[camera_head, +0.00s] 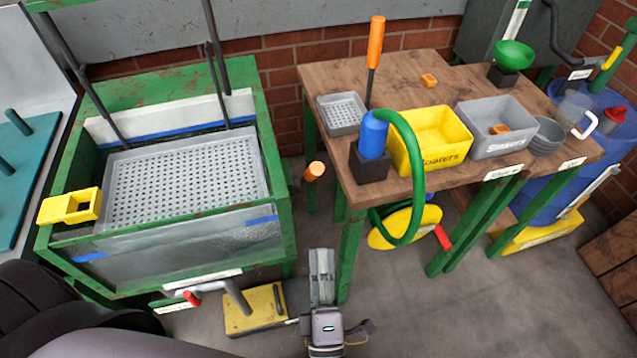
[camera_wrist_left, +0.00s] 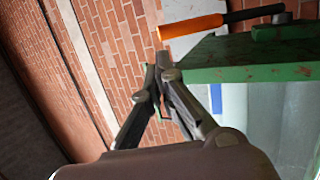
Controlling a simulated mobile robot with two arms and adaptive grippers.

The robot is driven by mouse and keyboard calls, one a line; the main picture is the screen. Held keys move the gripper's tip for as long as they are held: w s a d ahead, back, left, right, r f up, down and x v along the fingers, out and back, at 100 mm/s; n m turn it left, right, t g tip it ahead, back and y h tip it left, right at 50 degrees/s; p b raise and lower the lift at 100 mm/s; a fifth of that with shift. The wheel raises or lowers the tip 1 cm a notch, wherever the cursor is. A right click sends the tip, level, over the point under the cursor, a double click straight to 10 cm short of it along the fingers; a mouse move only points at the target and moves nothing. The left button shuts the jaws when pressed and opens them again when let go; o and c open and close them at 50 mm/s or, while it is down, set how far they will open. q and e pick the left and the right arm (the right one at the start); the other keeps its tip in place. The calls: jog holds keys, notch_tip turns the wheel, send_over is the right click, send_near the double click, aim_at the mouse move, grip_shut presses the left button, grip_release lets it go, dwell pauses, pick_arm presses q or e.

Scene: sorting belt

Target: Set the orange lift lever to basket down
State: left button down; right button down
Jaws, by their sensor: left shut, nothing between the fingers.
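A short orange handle (camera_head: 314,171) shows end-on beside the right side of the green tank frame (camera_head: 281,195); it looks like the lift lever. The grey perforated basket (camera_head: 180,170) sits inside the tank, near its rim. My left gripper (camera_head: 321,252) is shut and empty, below and in front of the handle over the floor. In the left wrist view an orange handle (camera_wrist_left: 190,27) on a dark shaft lies just beyond my shut fingertips (camera_wrist_left: 157,74), beside the green frame (camera_wrist_left: 250,65). Contact cannot be told. My right gripper is out of view.
A wooden table (camera_head: 315,78) stands right of the tank. It carries a yellow bin (camera_head: 432,138), a grey bin (camera_head: 497,124), a tall orange-handled tool (camera_head: 375,45) and a green hose (camera_head: 416,165). A yellow pedal (camera_head: 256,309) lies on the floor. Open floor lies to the right.

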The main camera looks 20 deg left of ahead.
pick_arm(q)
jog(key=p+x, duration=0.4)
jog(key=x, duration=1)
jog(key=shift+p, duration=0.3)
